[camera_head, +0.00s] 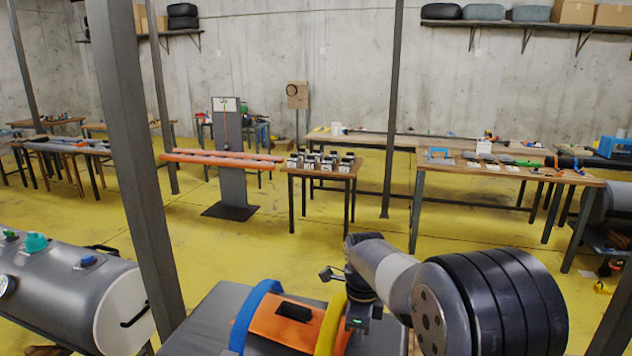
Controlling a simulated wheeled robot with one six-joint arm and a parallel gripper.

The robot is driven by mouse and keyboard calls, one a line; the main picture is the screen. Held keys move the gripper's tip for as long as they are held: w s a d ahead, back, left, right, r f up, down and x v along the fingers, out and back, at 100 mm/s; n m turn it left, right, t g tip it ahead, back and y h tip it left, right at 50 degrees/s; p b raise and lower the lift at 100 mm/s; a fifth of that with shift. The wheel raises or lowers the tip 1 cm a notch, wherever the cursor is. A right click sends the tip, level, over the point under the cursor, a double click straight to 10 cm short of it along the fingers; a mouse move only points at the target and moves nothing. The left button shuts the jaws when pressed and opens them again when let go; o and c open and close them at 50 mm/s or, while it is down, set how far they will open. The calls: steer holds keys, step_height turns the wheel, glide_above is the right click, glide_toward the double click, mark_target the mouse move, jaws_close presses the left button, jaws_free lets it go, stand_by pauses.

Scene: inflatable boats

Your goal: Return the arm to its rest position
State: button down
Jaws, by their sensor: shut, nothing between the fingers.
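My arm reaches in from the lower right in the head view, with its large black joint near the camera and a grey link behind it. My gripper (357,320) points down at the end of the arm, beside the yellow band (331,325) of an orange piece (287,318). It is shut, with nothing seen held in it. Its fingertips are small and partly hidden, and I cannot tell whether they touch anything. The orange piece has a black patch on top and a blue band (252,318) on its left. It lies on a grey surface (203,322).
A grey cylindrical tank (75,290) stands at the lower left. Dark posts (137,170) rise in front and further back. A small table (320,172) with several small items and a long workbench (505,172) stand beyond. Yellow floor between them is clear.

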steer(key=shift+s+d+r, duration=0.1)
steer(key=shift+s+d, duration=0.05)
steer(key=shift+d, duration=0.1)
